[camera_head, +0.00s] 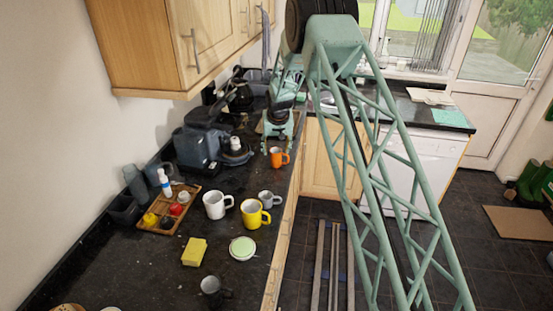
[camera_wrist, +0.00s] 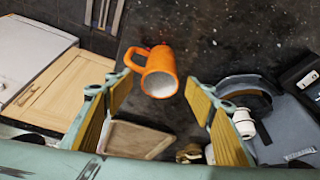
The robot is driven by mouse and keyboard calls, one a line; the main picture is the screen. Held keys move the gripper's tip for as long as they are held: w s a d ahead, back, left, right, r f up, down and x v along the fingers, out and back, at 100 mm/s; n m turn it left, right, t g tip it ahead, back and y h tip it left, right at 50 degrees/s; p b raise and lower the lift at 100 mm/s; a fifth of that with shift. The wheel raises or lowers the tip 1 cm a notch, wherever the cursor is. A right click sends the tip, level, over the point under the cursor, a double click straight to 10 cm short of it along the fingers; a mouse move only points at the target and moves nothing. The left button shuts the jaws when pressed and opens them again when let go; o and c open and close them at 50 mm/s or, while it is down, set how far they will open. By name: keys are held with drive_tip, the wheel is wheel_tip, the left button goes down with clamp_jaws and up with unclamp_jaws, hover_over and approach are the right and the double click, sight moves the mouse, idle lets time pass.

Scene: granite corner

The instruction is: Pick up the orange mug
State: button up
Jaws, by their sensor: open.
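The orange mug (camera_head: 278,157) stands on the dark granite counter (camera_head: 240,178) near its front edge, just below my gripper (camera_head: 277,143) in the head view. In the wrist view the orange mug (camera_wrist: 160,73) shows its pale inside and its handle points left. My gripper (camera_wrist: 158,98) is open, with its two yellow-padded fingers on either side of the mug's opening in the picture. The mug appears to lie ahead of or between the fingertips; I cannot tell the exact depth. No contact shows.
A grey machine (camera_head: 200,145) stands left of the orange mug. A white mug (camera_head: 217,205), a yellow mug (camera_head: 254,215) and a small grey mug (camera_head: 268,199) stand nearer. A wooden tray (camera_head: 152,229) with small jars sits at left. Cupboards (camera_head: 185,45) hang above.

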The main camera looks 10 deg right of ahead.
drive_tip(key=shift+x, duration=0.85)
drive_tip(key=shift+c, duration=0.4)
drive_tip(key=c, duration=1)
drive_tip(key=shift+r, duration=0.2)
drive_tip(key=shift+w+r+b, duration=0.1)
drive_tip(key=shift+r+b, duration=0.2)
drive_tip(key=shift+r, duration=1.25)
drive_tip(key=s+b, duration=0.1)
drive_tip(key=s, duration=0.4)
drive_tip(key=s+r, duration=0.1)
drive_tip(key=s, duration=0.4)
drive_tip(key=s+b, duration=0.1)
drive_tip(key=s, duration=0.5)
drive_tip(key=shift+d+r+b, duration=0.25)
drive_tip(key=shift+b, duration=0.05)
